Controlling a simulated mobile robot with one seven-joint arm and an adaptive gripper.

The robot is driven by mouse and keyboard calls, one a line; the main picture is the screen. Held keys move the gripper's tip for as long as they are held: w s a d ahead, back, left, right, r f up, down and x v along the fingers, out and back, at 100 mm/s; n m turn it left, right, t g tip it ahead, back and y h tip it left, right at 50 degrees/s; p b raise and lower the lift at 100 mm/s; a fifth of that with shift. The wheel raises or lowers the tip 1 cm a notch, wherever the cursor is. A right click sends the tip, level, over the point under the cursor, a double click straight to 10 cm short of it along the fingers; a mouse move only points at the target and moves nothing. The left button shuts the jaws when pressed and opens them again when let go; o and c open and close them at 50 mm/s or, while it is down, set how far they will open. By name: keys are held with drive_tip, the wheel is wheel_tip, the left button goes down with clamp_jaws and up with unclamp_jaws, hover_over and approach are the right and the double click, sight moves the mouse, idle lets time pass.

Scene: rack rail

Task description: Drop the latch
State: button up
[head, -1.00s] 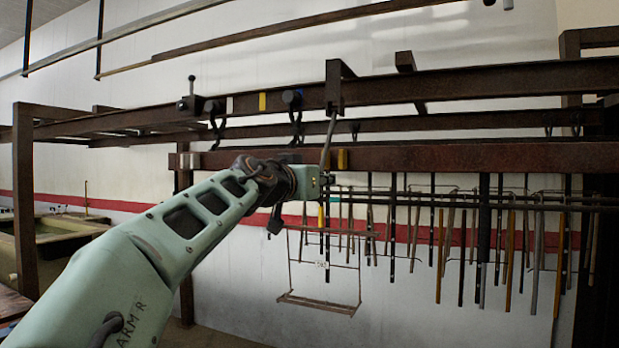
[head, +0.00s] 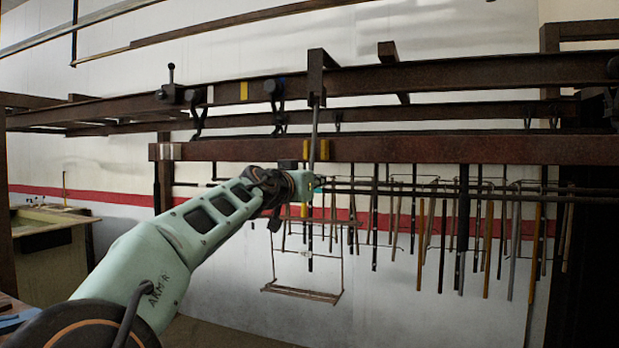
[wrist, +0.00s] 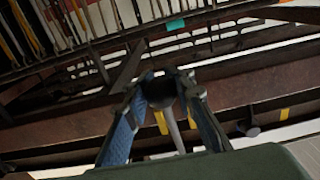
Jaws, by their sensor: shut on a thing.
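A thin grey rod (head: 314,132) hangs from a dark bracket (head: 317,80) on the upper rusty beam. It crosses in front of the lower beam, close to upright. My gripper (head: 312,185) is at its lower end, just below the lower beam. In the wrist view my gripper (wrist: 168,88) is shut on the rod's dark rounded end, and the rod (wrist: 175,128) runs down between the fingers. In the head view my wrist hides the grip. I cannot tell whether this rod is the latch itself or its handle.
Two yellow marks sit on the lower beam (head: 420,149) beside the rod. A black lever (head: 171,80) stands on the upper beam (head: 430,79) at left. Many bars hang on a rail at right, and a wire frame (head: 302,293) hangs below my gripper.

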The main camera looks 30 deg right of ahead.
drive_tip(key=shift+w+d+r+p, duration=0.1)
drive_tip(key=shift+w+d+p, duration=0.1)
drive_tip(key=shift+d+p, duration=0.2)
drive_tip(key=p+x, duration=0.1)
drive_tip(key=x, duration=0.1)
drive_tip(key=shift+w+d, duration=0.25)
drive_tip(key=shift+w+d+f+p, duration=0.25)
drive_tip(key=shift+w+d+p, duration=0.05)
drive_tip(key=shift+p, duration=0.05)
drive_tip(key=o, duration=1.1)
drive_tip(key=b+v, duration=0.5)
drive_tip(key=v, duration=0.2)
drive_tip(key=shift+f, duration=0.15)
